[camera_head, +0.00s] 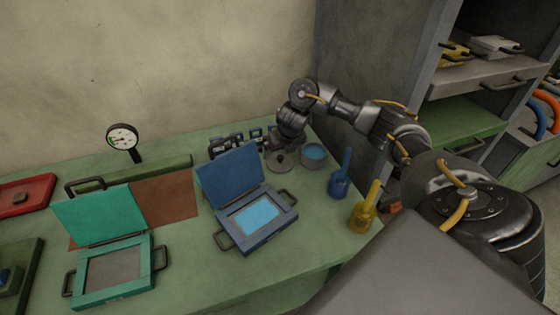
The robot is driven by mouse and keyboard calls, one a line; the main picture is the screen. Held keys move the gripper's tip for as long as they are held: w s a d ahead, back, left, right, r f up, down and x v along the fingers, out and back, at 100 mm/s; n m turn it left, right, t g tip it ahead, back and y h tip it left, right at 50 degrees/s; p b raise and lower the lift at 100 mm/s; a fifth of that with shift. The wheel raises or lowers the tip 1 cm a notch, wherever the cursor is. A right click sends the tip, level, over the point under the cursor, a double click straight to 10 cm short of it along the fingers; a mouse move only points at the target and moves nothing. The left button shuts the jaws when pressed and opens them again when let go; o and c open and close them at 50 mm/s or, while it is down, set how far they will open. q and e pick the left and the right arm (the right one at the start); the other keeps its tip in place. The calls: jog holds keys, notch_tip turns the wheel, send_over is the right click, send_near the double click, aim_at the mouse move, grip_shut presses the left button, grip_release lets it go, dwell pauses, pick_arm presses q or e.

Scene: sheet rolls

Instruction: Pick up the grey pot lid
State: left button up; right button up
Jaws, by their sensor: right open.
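The grey pot lid (280,164) lies near the back of the green table, a small round shape with a knob in the middle. A grey pot (312,160) with blue contents stands uncovered just to its right. My right gripper (284,149) is over the lid, pointing down, with its fingers close to the knob. It is open. The fingers are small and dark here, so I cannot tell whether they touch the knob. My left gripper is not in view.
A blue open case (262,230) stands in front of the lid. Blue (340,182) and yellow (364,214) bottle-like objects stand right of the pot. A teal case (112,286), a gauge (123,138) and a red tray (22,196) are left. Shelves (470,80) stand at right.

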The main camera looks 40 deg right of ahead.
aim_at(280, 157)
jog(key=shift+a, duration=0.1)
jog(key=x, duration=0.1)
jog(key=b+x, duration=0.1)
jog(key=x, duration=0.1)
jog(key=b+x, duration=0.1)
jog(key=shift+a+f, duration=0.1)
jog(key=shift+f, duration=0.25)
jog(key=shift+w+f, duration=0.2)
jog(key=c, duration=0.7)
